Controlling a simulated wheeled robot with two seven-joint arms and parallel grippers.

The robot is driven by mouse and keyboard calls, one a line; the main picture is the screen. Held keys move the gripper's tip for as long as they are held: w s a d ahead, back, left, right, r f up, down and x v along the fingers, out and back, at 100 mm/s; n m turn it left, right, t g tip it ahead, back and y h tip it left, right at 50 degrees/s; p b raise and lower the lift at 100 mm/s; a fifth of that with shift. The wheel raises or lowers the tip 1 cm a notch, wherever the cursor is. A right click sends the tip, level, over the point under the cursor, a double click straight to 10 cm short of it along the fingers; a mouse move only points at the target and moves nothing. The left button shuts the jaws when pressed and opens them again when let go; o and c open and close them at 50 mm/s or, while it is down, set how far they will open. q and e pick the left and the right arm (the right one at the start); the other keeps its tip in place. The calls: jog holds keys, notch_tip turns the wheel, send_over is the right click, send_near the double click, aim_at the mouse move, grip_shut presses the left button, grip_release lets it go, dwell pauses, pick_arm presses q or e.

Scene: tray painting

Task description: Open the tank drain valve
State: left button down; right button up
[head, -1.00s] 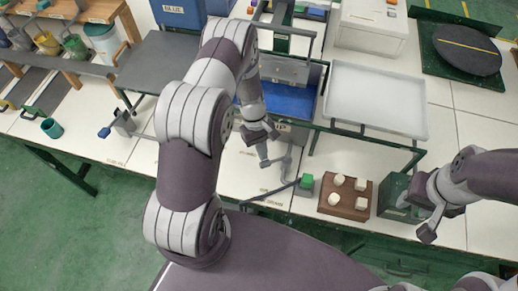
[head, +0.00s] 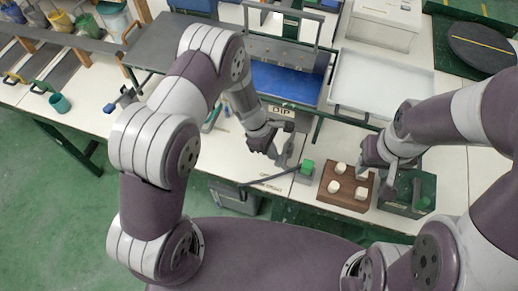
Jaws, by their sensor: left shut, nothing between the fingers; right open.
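The tank (head: 285,84) is a blue basin in a dark green frame, with a "DIP" sign (head: 282,112) at its front. A small grey upright fitting (head: 287,148) stands in front of it; it may be the drain valve, but its handle position is unclear. My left gripper (head: 270,150) is shut and empty, close beside this fitting; I cannot tell whether they touch. My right gripper (head: 374,168) is open, at the right edge of a brown block with white knobs (head: 345,187).
A green-topped grey box (head: 306,170) with a long dark rod sits near the front edge. A dark green box (head: 410,193) is below my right arm. A white tray (head: 385,85) stands right of the tank. A blue-handled fitting (head: 127,97) is at the left.

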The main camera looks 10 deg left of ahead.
pick_arm(q)
jog(key=shift+s+d, duration=0.25)
jog(key=shift+d, duration=0.1)
dwell(0.5)
jog(key=p+v, duration=0.7)
jog(key=v, duration=0.3)
jog(key=shift+p, duration=0.4)
jog(key=shift+s, duration=0.1)
